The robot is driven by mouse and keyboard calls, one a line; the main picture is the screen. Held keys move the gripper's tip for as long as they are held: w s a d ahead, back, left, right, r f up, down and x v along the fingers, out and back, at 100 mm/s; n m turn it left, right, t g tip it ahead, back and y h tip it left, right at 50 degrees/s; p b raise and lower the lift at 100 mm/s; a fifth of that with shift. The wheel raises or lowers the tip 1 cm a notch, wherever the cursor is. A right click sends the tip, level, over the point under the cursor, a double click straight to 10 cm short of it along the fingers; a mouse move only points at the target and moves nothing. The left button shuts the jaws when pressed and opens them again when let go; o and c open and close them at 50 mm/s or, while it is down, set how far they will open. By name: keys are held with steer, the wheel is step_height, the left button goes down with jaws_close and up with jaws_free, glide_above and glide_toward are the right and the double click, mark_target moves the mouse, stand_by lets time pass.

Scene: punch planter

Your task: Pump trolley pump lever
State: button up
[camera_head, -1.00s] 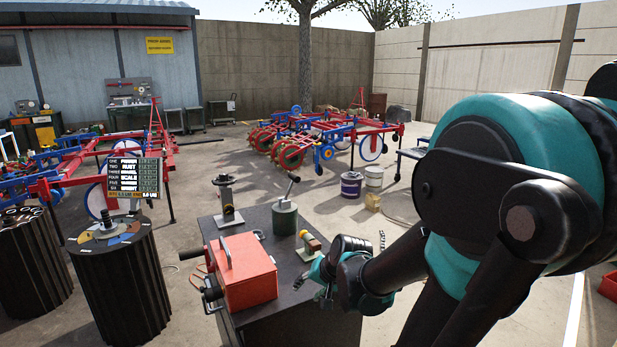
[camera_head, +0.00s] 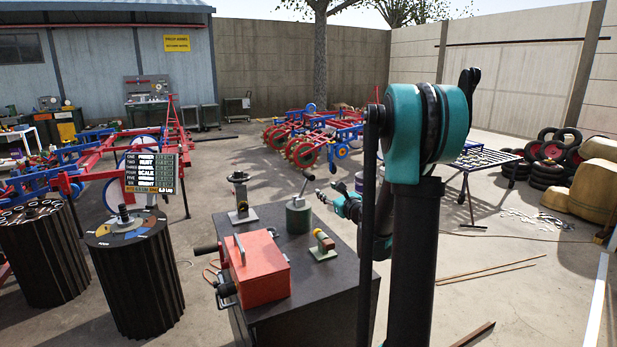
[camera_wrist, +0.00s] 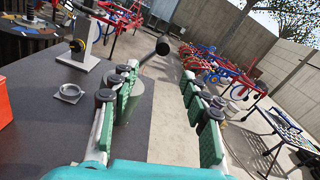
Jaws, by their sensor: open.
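The pump is a green cylinder (camera_head: 298,218) on the dark trolley top (camera_head: 335,268). Its lever (camera_head: 304,187) is a thin grey rod tilted up to the right, ending in a dark knob. In the wrist view the lever's black knob (camera_wrist: 163,47) appears in the gap between the fingertips, at the far end. The pump body is mostly hidden there behind the left finger. My gripper (camera_head: 324,197) is open, just right of the lever in the head view. In the wrist view my gripper (camera_wrist: 165,82) has its fingers wide apart and empty. I cannot tell whether it touches the lever.
A red box (camera_head: 258,270) with a handle, a small brass-ended fitting (camera_head: 323,244) and an upright stand (camera_head: 241,198) share the trolley top. A fluted drum (camera_head: 135,275) stands left.

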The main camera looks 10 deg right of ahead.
mark_target(308, 175)
steer(key=shift+m, duration=0.3)
steer(key=x, duration=1.7)
steer(key=shift+w+d+r, duration=0.15)
steer(key=shift+w, duration=0.25)
jaws_close()
